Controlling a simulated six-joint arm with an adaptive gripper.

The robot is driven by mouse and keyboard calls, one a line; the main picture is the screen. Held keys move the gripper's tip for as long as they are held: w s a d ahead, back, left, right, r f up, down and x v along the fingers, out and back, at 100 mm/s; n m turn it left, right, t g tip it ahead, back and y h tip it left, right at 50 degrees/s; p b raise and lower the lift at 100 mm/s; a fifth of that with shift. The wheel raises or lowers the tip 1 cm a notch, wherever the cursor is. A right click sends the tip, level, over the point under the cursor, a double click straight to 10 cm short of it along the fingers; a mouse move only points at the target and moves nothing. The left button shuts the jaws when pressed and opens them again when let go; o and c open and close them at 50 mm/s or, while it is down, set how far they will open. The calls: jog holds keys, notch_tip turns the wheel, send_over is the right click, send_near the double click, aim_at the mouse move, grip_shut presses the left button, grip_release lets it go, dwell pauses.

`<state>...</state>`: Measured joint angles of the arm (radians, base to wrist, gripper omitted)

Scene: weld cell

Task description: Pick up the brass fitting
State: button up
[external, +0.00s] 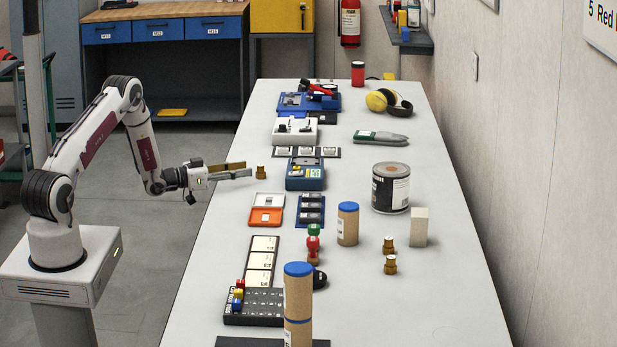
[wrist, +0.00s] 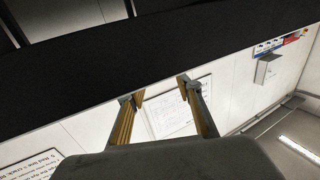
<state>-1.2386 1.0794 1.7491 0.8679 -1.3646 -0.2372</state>
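A small brass fitting (external: 261,172) stands upright on the table's left side, just right of my fingertips in the external view. Two more brass fittings, one (external: 388,245) behind the other (external: 390,264), stand farther right on the table. My gripper (external: 248,169) reaches in from the left, with its fingers apart and nothing seen between them. Whether a finger touches the nearest fitting is unclear. In the wrist view my gripper (wrist: 156,90) shows two spread fingers with empty space between; no fitting is seen there.
A blue device (external: 305,174) stands right of the nearest fitting. White and orange trays (external: 267,208) lie in front of it. A paint can (external: 391,188), a cardboard tube (external: 348,224) and a pale block (external: 419,227) stand around the right-hand fittings. The table's (external: 440,300) front right is clear.

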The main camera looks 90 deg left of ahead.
aim_at(261, 171)
jog(key=shift+w, duration=0.1)
jog(key=shift+w+a, duration=0.8)
jog(key=shift+w, duration=0.25)
jog(key=shift+x, duration=1.25)
grip_shut()
